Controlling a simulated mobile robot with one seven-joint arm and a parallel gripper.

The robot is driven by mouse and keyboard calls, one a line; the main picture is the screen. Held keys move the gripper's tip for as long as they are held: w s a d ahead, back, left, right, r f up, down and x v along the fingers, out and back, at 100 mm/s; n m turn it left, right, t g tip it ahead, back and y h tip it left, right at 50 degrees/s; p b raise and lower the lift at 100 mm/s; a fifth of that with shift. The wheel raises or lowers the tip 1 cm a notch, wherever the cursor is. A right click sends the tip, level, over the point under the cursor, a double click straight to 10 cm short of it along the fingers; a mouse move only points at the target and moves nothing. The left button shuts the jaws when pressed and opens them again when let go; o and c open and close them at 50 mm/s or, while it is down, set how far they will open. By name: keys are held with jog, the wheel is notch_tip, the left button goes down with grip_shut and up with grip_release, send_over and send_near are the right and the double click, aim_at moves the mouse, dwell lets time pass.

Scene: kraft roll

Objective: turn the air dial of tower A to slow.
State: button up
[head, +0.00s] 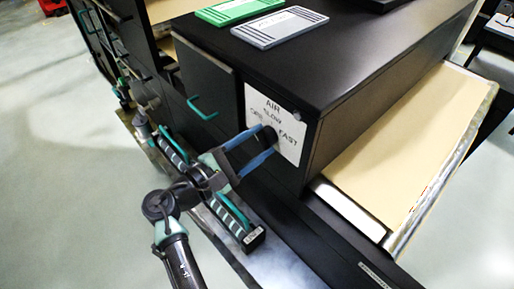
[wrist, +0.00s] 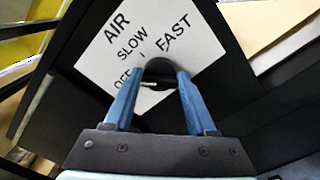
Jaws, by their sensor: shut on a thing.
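The air dial is a black round knob (wrist: 160,68) on a white plate (head: 287,118) marked AIR, SLOW, FAST and, partly hidden, OFF. The plate is on the front of a black tower (head: 345,62); I cannot read a tower letter. My gripper (head: 264,142) reaches the plate from the lower left and is shut on the dial, with one blue finger on each side in the wrist view (wrist: 158,78). A small pale mark shows by the dial between the fingers, but I cannot tell for sure which word the dial points to.
A green card (head: 231,11) and a grey card (head: 279,27) lie on the tower's top. A dark door with a teal handle (head: 203,108) is left of the plate. Brown kraft paper (head: 392,145) slopes out at the right. Teal-ended bars (head: 236,218) lie below my gripper.

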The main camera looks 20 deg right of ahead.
jog(key=m+b, duration=0.8)
jog(key=shift+f, duration=0.3)
jog(key=shift+r+b, duration=0.1)
jog(key=shift+b, duration=0.2)
jog(key=o, duration=1.4)
jog(key=shift+c, duration=0.2)
jog(key=b+v, duration=0.2)
jog(key=v, duration=1.1)
jog(key=shift+r, duration=0.15)
